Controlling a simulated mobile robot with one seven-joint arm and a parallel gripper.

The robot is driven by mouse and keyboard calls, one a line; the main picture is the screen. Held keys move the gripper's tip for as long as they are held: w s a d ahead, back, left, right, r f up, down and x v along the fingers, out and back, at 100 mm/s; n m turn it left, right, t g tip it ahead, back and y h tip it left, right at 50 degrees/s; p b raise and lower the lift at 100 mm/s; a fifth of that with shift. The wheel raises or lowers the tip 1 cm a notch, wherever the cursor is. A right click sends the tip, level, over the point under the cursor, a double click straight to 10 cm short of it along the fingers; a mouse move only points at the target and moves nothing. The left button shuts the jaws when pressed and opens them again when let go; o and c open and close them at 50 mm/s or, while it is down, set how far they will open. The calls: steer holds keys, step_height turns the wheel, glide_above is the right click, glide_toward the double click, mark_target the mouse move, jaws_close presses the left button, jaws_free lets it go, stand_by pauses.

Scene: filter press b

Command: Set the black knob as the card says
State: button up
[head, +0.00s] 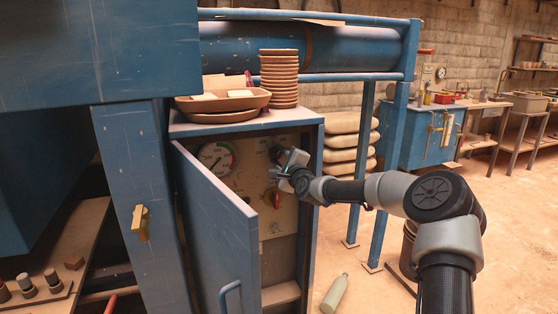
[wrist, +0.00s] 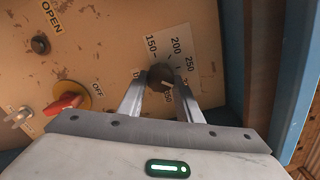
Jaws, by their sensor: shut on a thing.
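The black knob (wrist: 160,76) is on the beige panel inside the open blue cabinet, in a scale plate (wrist: 180,55) marked 150, 200 and 250, with other figures partly covered. A light mark shows on the knob's face toward its lower right; its exact reading is unclear. My gripper (wrist: 161,88) is shut on the knob, one finger on each side. In the head view my gripper (head: 283,166) reaches the panel's upper right and hides the knob. I cannot make out a card with a setting in either view.
The blue cabinet door (head: 215,222) stands open at the left. A red switch (wrist: 66,104) marked OFF, a dark button (wrist: 40,44) under OPEN and a gauge (head: 215,157) share the panel. A bowl (head: 222,104) and stacked discs (head: 279,78) stand on top.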

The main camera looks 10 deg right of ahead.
steer(key=shift+m, duration=0.5)
steer(key=o, duration=1)
steer(key=shift+o, duration=0.2)
steer(key=s+d+p, duration=0.2)
steer(key=s+d, duration=0.1)
steer(key=s, duration=1.4)
steer(key=shift+d, duration=0.2)
